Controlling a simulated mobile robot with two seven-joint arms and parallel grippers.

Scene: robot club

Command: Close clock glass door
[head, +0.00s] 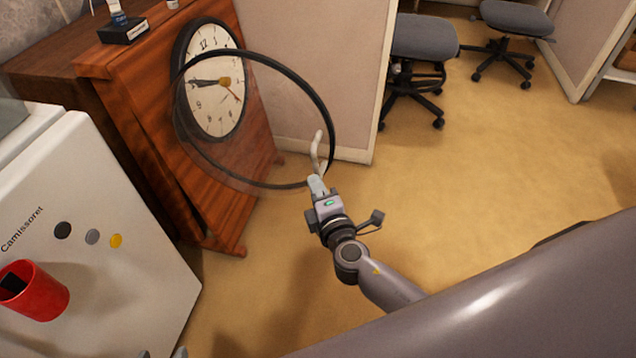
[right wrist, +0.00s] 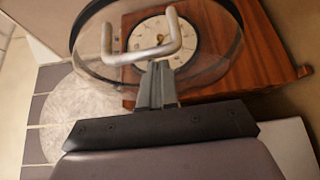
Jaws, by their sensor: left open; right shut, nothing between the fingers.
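The wall-type clock (head: 216,82) with a pale face and black rim is set in a wooden case (head: 215,190). Its round glass door (head: 303,77), with a thin black frame, stands open, swung out from the face. A pale bent handle (head: 317,150) is on the door's outer edge. My right gripper (head: 316,184) is shut and empty, its tip close to the handle's lower end; I cannot tell whether they touch. In the right wrist view the handle (right wrist: 143,55) is just beyond the fingers (right wrist: 157,72), with the door frame (right wrist: 234,50) behind. My left gripper (head: 161,353) barely shows at the bottom edge, open.
A white appliance (head: 110,190) with a red cup (head: 35,291) against it stands at left. A small black stand (head: 123,30) is on top of the wooden case. A partition (head: 310,90) is behind the door, with office chairs (head: 422,40) beyond. The floor (head: 480,150) at right is clear.

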